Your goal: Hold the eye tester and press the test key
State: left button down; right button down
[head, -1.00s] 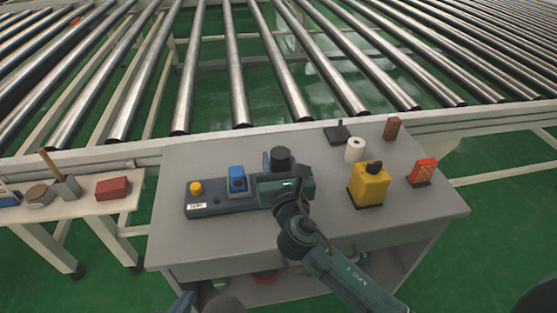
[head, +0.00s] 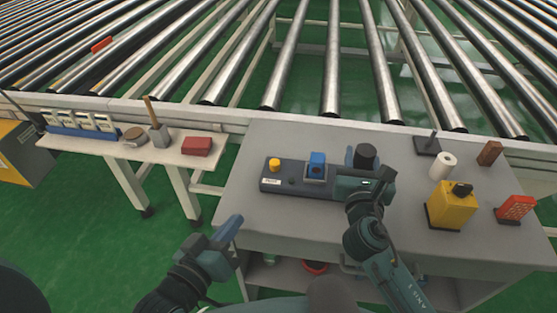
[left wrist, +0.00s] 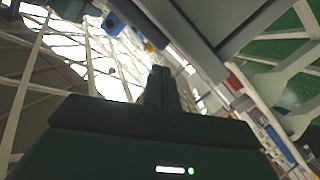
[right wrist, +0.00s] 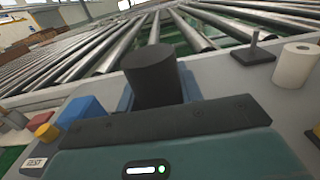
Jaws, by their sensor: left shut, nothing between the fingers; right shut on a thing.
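The eye tester appears as a long dark grey unit (head: 297,187) on the grey table, with a yellow knob (head: 274,165) and a label reading TEST at its left end. A blue block (head: 317,166) sits mid-unit and a black cylinder (head: 365,157) stands at its right end. My right gripper (head: 364,177) is shut on the black cylinder, which rises beyond my gripper body in the right wrist view (right wrist: 152,75). My left gripper (head: 232,230) is shut and empty, in front of the table's left edge, apart from the unit. Its closed fingers (left wrist: 160,85) show in the left wrist view.
To the right on the table stand a yellow box (head: 450,207), a white roll (head: 442,165), a black stand (head: 427,145), a brown block (head: 489,153) and a red item (head: 515,208). A side bench (head: 170,152) is at left; a roller conveyor (head: 335,70) lies behind.

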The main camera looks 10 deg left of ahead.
aim_at(271, 165)
pick_arm(q)
jog(key=shift+n+t+h, duration=0.3)
jog(key=shift+n+t, duration=0.2)
jog(key=shift+t, duration=0.1)
jog(key=w+r, duration=0.4)
jog(key=shift+d+r, duration=0.15)
jog(key=shift+r, duration=0.1)
jog(key=w+d+r+m+g, duration=0.1)
jog(key=w+m, duration=0.1)
jog(key=w+d+m+g+h, duration=0.1)
jog(key=w+d+m, duration=0.1)
jog(key=w+m, duration=0.1)
jog(key=w+d+r+m+g, duration=0.1)
jog(key=w+d+m+g, duration=0.1)
jog(key=w+m, duration=0.1)
jog(key=shift+w+r+h, duration=0.1)
jog(key=shift+r+h, duration=0.2)
jog(key=w+r+m+g+y, duration=0.3)
jog(key=r+m, duration=0.4)
jog(key=m, duration=0.3)
jog(key=shift+w+a+g, duration=0.25)
jog(key=shift+a+g, duration=0.05)
jog(key=shift+g, duration=0.5)
jog(key=shift+f, duration=4.3)
jog(key=shift+f, duration=0.2)
jog(key=shift+f, duration=0.25)
